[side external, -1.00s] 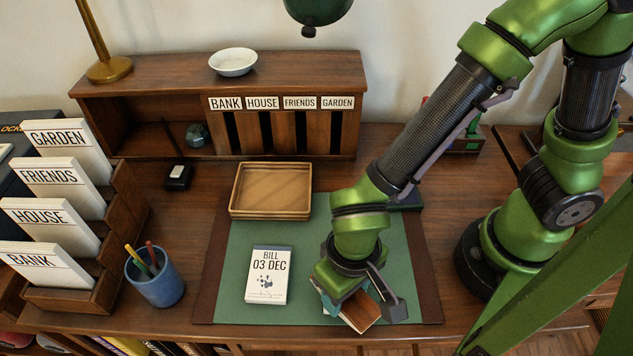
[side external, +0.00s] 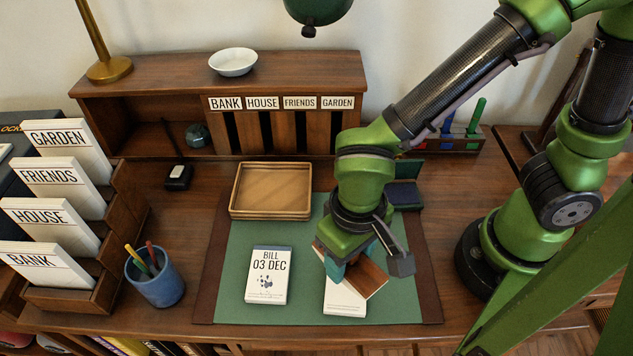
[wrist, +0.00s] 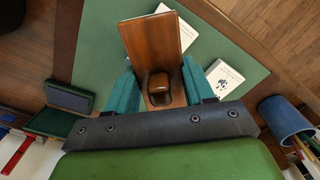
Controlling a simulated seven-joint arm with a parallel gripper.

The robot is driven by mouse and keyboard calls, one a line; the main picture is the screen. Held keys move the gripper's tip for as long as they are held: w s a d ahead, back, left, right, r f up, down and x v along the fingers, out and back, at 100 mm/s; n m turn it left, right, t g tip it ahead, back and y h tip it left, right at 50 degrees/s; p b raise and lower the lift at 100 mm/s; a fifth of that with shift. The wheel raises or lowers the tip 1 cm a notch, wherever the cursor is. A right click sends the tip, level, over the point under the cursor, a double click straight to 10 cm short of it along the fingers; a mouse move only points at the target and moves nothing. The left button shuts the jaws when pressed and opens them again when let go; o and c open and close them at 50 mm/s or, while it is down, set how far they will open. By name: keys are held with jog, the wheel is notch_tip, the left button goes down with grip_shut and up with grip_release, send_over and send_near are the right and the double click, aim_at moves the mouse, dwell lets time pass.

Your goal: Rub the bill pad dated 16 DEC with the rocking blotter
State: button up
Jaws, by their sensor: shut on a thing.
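My gripper (side external: 348,266) is shut on the rocking blotter (side external: 368,280), a brown wooden block that looks tilted over the right side of the green desk mat. In the wrist view, the teal fingers of my gripper (wrist: 160,90) flank the knob of the blotter (wrist: 157,38). A white pad (side external: 344,302) lies partly under the blotter; its upper part and any date are hidden. I cannot tell whether the blotter touches it. Another bill pad (side external: 268,274), reading BILL 03 DEC with dark ink spots, lies flat to the left.
A wooden tray (side external: 233,205) sits at the back of the green mat (side external: 225,290). A dark open ink-pad box (side external: 405,194) is right of it. A blue pencil cup (side external: 157,288) and a labelled card rack (side external: 75,299) stand left. A pigeonhole shelf (side external: 290,140) is behind.

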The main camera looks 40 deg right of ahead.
jog(key=shift+r, duration=1.65)
jog(key=shift+f, duration=0.1)
jog(key=shift+w+a, duration=0.15)
jog(key=shift+w, duration=0.1)
jog(key=w+a+r+n, duration=0.3)
jog(key=w+a+r, duration=0.1)
jog(key=w+r, duration=1.05)
notch_tip(320, 180, up, 18)
jog(key=s+d+n, duration=0.1)
jog(key=s+n, duration=0.1)
jog(key=n, duration=0.4)
jog(key=shift+f, duration=0.15)
